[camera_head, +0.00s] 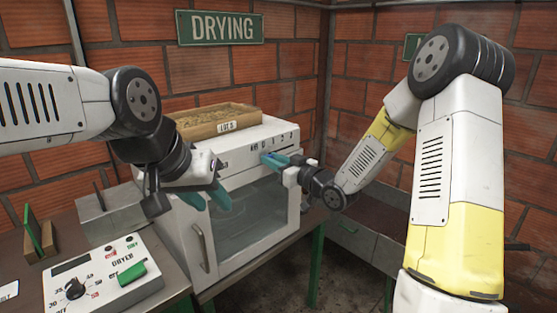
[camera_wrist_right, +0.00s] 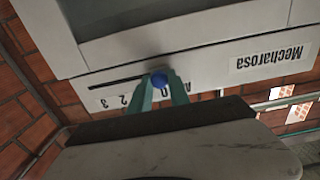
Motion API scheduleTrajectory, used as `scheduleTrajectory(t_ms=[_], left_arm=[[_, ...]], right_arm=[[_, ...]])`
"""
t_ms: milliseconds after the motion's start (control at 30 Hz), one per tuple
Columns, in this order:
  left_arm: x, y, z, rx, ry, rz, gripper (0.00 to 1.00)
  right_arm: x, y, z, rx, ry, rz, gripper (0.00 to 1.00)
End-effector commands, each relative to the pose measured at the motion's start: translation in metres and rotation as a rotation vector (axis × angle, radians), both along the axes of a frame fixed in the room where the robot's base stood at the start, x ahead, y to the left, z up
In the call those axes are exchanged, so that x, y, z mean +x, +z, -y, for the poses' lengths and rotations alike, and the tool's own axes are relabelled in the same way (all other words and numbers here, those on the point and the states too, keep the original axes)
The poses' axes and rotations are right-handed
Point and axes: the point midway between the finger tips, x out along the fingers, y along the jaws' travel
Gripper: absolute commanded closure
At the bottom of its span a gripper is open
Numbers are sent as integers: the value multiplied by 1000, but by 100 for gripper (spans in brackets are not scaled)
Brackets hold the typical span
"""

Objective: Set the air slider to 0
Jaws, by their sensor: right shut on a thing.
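The dryer (camera_head: 175,220) is a white box with a glass door, and its air slider strip runs along the upper front, with "AIR" and numbers printed above. My right gripper (camera_head: 272,160) is at that strip. In the right wrist view, which shows the dryer upside down, the blue slider knob (camera_wrist_right: 159,81) sits between the teal fingertips of my right gripper (camera_wrist_right: 160,88), shut on it. A "0" shows between the fingers; the slot (camera_wrist_right: 117,82) runs left toward "2" and "3". The "1" is hidden. My left gripper (camera_head: 207,199) is open and empty before the dryer front.
A wooden tray labelled "LOT 5" (camera_head: 214,121) stands on the dryer. A control box (camera_head: 100,278) with a dial and green switch stands front left, near a grey metal box (camera_head: 108,215). A brick wall is behind.

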Motion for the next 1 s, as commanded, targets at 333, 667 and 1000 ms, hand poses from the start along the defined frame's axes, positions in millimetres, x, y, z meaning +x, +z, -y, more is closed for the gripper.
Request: scheduleTrajectory(t_ms=[333,667,1000], left_arm=[[0,0,0,0,0,0,64],[0,0,0,0,0,0,64],[0,0,0,0,0,0,64]], right_arm=[[-2,0,-3,1,8,-1,56],[-17,0,14,-1,5,-1,56],[-53,0,49,1,8,-1,56]])
